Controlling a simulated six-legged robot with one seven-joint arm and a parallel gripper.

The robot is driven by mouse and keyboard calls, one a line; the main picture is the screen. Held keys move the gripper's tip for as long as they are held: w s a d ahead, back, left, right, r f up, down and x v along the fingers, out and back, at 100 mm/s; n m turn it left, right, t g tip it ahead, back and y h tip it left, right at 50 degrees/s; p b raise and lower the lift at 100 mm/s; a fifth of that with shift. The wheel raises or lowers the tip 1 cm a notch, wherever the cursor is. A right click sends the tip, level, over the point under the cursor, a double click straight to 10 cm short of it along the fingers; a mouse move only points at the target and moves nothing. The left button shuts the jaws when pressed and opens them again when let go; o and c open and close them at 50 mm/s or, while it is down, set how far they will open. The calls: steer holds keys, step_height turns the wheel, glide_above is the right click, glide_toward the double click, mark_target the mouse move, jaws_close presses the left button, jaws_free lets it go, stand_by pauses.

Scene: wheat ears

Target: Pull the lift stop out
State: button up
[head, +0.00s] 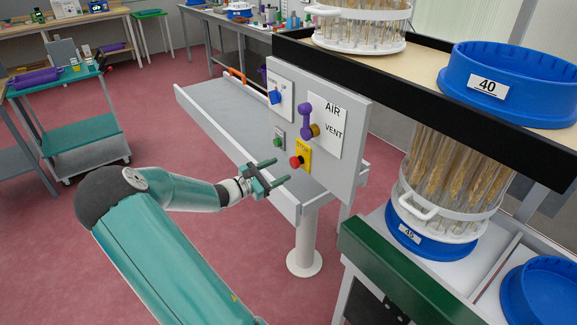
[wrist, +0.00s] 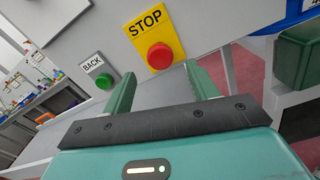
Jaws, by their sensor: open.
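The stop is a red mushroom button (head: 295,162) on a yellow plate on the grey control panel (head: 345,175). In the wrist view the red button (wrist: 160,57) sits under the word STOP on the yellow plate (wrist: 148,30), just beyond and between my finger tips. My gripper (head: 270,172) is open and empty, with its two fingers pointing at the panel beside the button. In the wrist view the fingers of my gripper (wrist: 162,82) are spread apart, and I see no contact with the button. Whether the button is pressed in cannot be told.
A green BACK button (wrist: 104,80) is left of the stop. A purple lever (head: 305,117) on the AIR/VENT plate and a blue knob (head: 275,97) are above. A green-edged bench (head: 385,265) stands at right.

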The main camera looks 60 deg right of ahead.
mark_target(292, 163)
steer(key=x, duration=0.5)
steer(key=shift+c, duration=0.5)
jaws_close()
steer(key=shift+v, duration=1)
steer(key=shift+c, duration=1.4)
jaws_free()
steer(key=o, duration=0.4)
steer(key=shift+a, duration=0.1)
steer(key=shift+c, duration=0.2)
steer(key=v, duration=1.3)
steer(key=shift+w+a, duration=0.1)
steer(key=shift+a, duration=0.15)
